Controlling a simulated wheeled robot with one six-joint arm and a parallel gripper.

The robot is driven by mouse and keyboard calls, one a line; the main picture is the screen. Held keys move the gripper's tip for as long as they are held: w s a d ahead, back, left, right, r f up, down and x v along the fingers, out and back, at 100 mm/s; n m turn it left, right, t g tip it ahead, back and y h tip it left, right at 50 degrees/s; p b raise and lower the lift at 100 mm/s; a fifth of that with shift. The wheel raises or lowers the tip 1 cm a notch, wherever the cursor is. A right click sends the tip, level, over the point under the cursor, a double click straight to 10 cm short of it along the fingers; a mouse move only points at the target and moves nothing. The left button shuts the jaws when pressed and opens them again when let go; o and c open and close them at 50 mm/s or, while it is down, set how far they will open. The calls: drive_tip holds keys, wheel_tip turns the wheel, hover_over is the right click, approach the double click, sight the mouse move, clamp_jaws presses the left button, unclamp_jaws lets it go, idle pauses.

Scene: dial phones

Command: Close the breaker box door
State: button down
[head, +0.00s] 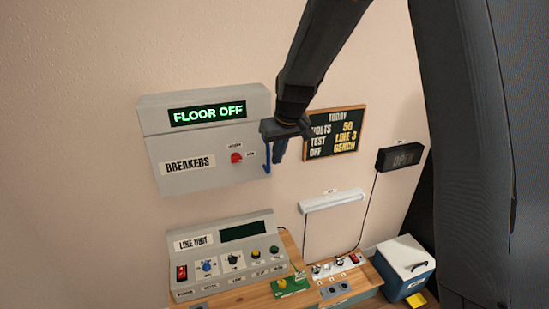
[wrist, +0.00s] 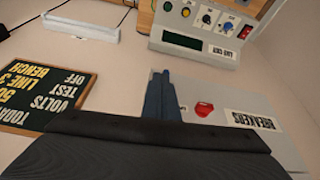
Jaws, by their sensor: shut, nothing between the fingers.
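The grey breaker box (head: 205,108) is on the wall, with a green "FLOOR OFF" display on its upper part. Its lower front, the door (head: 205,183), carries a "BREAKERS" label and a red knob. The door looks nearly flush with the box; I cannot tell whether it is fully closed. My gripper (head: 279,156) is shut and empty at the door's right edge, fingers pointing down. In the wrist view, the blue fingers (wrist: 162,80) lie beside the door (wrist: 220,105).
The line unit (head: 225,255) stands on the wooden bench below the box. A chalkboard (head: 335,133) hangs to the right, close to my arm.

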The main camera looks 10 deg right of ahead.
drive_tip(key=s+d+r+b, duration=0.2)
drive_tip(key=s+r, duration=0.4)
drive_tip(key=r, duration=0.3)
drive_tip(key=s+d+f+m+g, duration=0.1)
drive_tip(key=s+d+f, duration=0.2)
drive_tip(key=s+f, duration=0.4)
drive_tip(key=s+d+f+m+g+h, duration=0.1)
drive_tip(key=s+d+f, duration=0.3)
drive_tip(key=s, duration=1.1)
wheel_tip(320, 180, down, 4)
drive_tip(key=shift+s+d+r+m+g, duration=0.15)
drive_tip(key=shift+s+d+m+g, duration=0.2)
drive_tip(key=shift+m, duration=0.45)
drive_tip(key=shift+w, duration=0.1)
